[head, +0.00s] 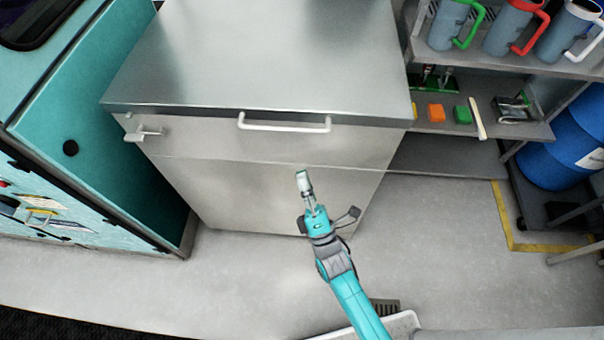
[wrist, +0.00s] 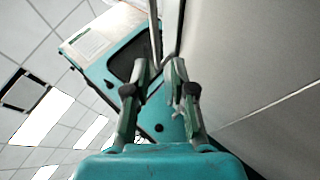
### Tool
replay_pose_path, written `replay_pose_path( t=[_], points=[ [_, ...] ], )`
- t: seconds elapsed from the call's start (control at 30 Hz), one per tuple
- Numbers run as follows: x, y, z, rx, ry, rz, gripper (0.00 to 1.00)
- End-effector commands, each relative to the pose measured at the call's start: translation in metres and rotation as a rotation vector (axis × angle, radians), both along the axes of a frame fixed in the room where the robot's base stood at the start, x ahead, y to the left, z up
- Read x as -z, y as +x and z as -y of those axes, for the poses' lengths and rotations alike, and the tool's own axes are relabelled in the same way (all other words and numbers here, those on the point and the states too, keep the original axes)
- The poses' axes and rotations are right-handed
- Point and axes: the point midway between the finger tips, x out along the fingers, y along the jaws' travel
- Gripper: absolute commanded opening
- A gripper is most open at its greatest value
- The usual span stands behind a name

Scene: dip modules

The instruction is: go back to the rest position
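My gripper (head: 304,182) is in front of the steel cabinet, below its drawer handle, pointing up in the head view. It appears apart from the cabinet front. In the wrist view, my gripper (wrist: 160,66) shows its two fingers apart, with background visible between them and nothing held. The teal arm runs down to the lower edge of the head view.
The steel cabinet (head: 250,60) has a white handle (head: 285,123). A teal machine (head: 95,115) stands at left. At right, a shelf (head: 440,125) holds mugs and small blocks, beside a blue barrel (head: 560,145). Grey floor (head: 240,270) lies open in front.

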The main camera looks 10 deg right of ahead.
Motion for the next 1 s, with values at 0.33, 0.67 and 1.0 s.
replay_pose_path(
  t=[0.33,0.67,1.0],
  points=[
    [0.000,0.000,0.000,0.000,0.000,0.000,0.24],
    [0.017,-0.038,0.018,-0.088,0.133,-0.126,0.24],
    [0.037,-0.140,0.056,-0.265,0.590,-0.450,0.24]
  ],
)
